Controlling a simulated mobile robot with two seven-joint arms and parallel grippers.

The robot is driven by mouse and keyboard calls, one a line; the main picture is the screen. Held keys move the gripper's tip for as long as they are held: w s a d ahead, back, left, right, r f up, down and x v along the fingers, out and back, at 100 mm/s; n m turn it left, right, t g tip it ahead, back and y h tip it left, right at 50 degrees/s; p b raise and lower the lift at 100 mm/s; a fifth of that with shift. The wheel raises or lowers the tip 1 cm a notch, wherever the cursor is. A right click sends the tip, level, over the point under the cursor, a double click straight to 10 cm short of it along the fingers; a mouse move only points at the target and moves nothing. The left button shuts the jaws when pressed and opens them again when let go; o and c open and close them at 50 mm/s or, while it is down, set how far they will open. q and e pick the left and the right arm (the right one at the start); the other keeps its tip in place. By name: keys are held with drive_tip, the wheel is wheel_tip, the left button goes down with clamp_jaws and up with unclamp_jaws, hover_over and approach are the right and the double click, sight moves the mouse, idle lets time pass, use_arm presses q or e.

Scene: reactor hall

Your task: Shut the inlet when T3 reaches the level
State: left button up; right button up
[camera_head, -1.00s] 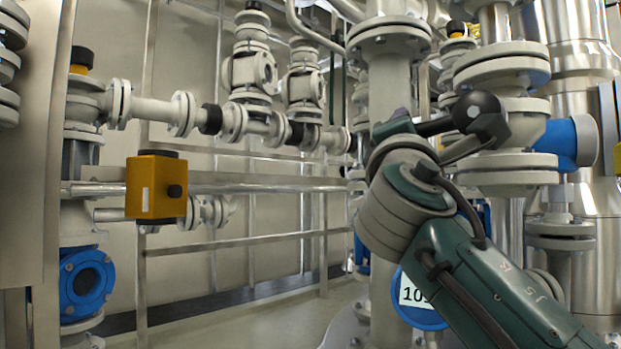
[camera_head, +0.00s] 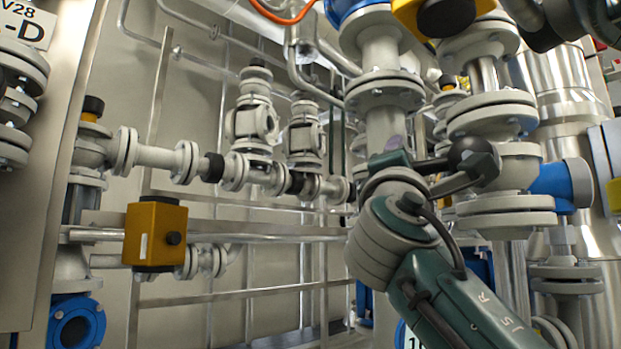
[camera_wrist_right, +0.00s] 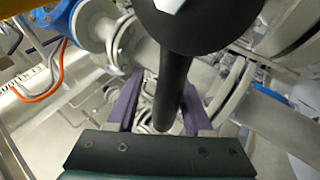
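A black lever handle (camera_head: 437,166) with a round black hub (camera_head: 474,158) sits on a grey flanged valve in the head view. My right gripper (camera_head: 397,150), with purple fingers, is at the lever's left end. In the right wrist view the black lever (camera_wrist_right: 174,85) runs between the purple fingers of my right gripper (camera_wrist_right: 158,100). A gap shows beside the left finger; the right finger is close to the lever. The gripper looks open around it. My left gripper is not in view. I cannot identify T3, its level or a label naming the inlet.
A yellow box (camera_head: 154,235) hangs on the left pipework, above a blue flanged fitting (camera_head: 76,327). A label plate (camera_head: 27,20) reads V28 and D. A silver column (camera_head: 560,85) stands at right. Pipes and flanges crowd closely around my right arm.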

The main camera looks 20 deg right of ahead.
drive_tip(key=shift+o, duration=0.3)
drive_tip(key=shift+d+f, duration=0.1)
drive_tip(key=shift+f, duration=0.05)
drive_tip(key=p+v, duration=0.1)
drive_tip(key=v, duration=0.9)
drive_tip(key=shift+p, duration=0.3)
